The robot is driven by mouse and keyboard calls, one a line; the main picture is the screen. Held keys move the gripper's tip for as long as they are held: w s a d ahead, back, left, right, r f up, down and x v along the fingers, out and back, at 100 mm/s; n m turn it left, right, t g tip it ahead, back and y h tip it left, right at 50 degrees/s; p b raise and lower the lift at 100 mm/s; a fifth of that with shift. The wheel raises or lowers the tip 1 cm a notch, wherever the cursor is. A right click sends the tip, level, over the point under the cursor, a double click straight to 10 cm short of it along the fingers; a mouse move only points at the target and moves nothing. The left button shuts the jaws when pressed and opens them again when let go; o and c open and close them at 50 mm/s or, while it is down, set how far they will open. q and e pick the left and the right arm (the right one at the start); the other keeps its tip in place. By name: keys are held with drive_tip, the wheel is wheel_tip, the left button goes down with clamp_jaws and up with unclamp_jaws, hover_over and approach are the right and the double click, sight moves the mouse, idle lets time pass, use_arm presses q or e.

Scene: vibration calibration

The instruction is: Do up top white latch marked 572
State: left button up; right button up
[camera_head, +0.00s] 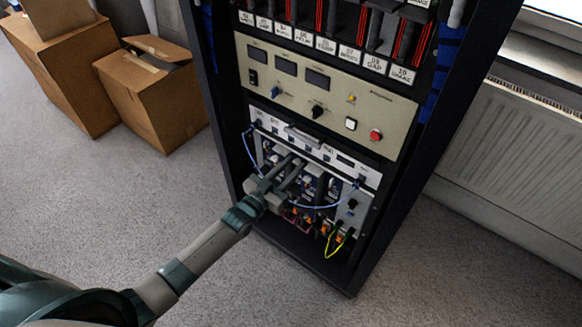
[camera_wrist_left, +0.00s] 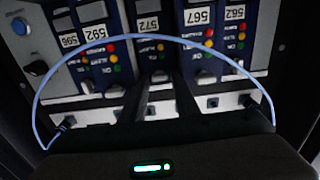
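The module marked 572 (camera_wrist_left: 150,42) sits in the middle of the left wrist view, in a row of blue-edged modules with coloured lights. A small pale piece, apparently its white latch (camera_wrist_left: 159,77), shows dimly between my left gripper's (camera_wrist_left: 158,82) fingers. Its exact position is hard to make out. The fingers are apart, one on each side of it, and I see no clear grip. In the head view my left gripper (camera_head: 294,163) reaches into the lower rack and covers part of the module row. My right gripper is not in view.
A blue cable (camera_wrist_left: 150,36) arcs across the modules around the fingers. Modules 592 (camera_wrist_left: 98,52) and 567 (camera_wrist_left: 199,38) flank 572 closely. The rack's control panel (camera_head: 333,127) is above, yellow-green wires (camera_head: 334,241) hang below right. Cardboard boxes (camera_head: 150,95) stand left.

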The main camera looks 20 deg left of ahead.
use_arm(q)
clamp_jaws()
